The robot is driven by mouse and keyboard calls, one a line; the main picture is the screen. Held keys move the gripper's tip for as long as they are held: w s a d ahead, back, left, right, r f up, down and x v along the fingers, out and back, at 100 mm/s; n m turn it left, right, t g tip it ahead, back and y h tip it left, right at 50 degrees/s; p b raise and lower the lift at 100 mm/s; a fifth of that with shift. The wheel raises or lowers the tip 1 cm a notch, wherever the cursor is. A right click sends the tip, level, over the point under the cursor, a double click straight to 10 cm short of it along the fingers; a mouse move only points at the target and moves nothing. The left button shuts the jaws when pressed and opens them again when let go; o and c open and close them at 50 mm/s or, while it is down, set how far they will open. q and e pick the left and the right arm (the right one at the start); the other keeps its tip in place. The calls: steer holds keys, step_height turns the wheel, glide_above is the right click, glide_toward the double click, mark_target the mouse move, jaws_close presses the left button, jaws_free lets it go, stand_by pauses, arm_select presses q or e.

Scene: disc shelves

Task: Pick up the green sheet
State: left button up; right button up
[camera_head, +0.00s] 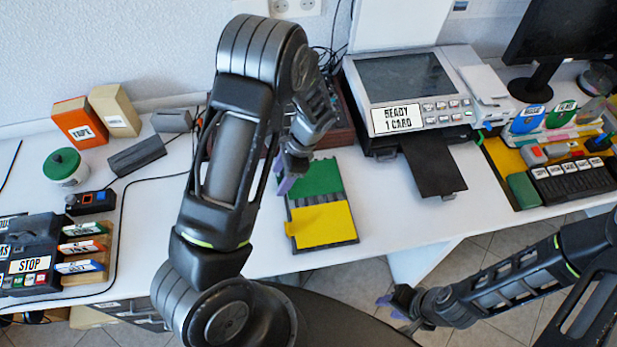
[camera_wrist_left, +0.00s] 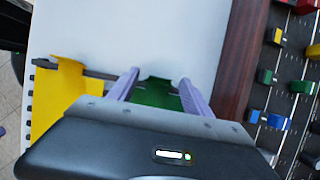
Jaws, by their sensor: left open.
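The green sheet (camera_head: 320,177) lies in the back part of a dark ribbed tray (camera_head: 345,240) on the white table. A yellow sheet (camera_head: 321,226) lies in the front part. My left gripper (camera_head: 286,182) is at the left edge of the green sheet in the head view. In the left wrist view its two purple fingers (camera_wrist_left: 156,90) are apart, with part of the green sheet (camera_wrist_left: 157,93) showing between them. I cannot tell whether they touch it. The gripper body hides the rest of the sheet there. My right gripper (camera_head: 393,304) is off the table's front edge, its jaw opening unclear.
A printer (camera_head: 410,85) with a dark output tray (camera_head: 432,163) stands right of the sheets. A brown-sided panel with coloured knobs (camera_wrist_left: 275,75) is close beside my left gripper. A STOP box (camera_head: 35,262) is at far left.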

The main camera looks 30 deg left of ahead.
arm_select(q)
jaws_close()
stand_by(0.7)
